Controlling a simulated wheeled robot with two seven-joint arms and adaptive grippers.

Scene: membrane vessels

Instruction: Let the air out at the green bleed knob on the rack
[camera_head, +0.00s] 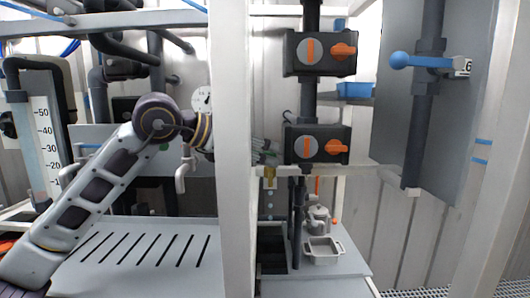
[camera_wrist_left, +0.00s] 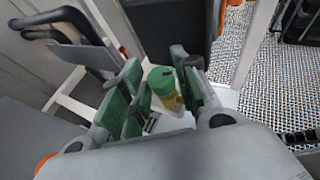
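The green bleed knob (camera_wrist_left: 161,77) shows in the left wrist view, a round green cap on a yellow body. It lies between the two green-padded fingers of my left gripper (camera_wrist_left: 160,92), which stand apart. A narrow gap seems to show on each side of the knob; whether the fingertips reach around it or stop short is hard to tell. In the head view my left gripper (camera_head: 266,152) pokes out right of the white post, partly hidden by it. A yellow fitting (camera_head: 269,173) hangs just below the fingers there; its green top is not clear. My right gripper is out of view.
The white upright post (camera_head: 236,150) stands in front of my left wrist. Right of the gripper are two dark valve blocks with orange handles (camera_head: 319,145) on a dark pipe. A blue-handled valve (camera_head: 420,61) is on the grey panel. A small metal tray (camera_head: 323,257) stands below.

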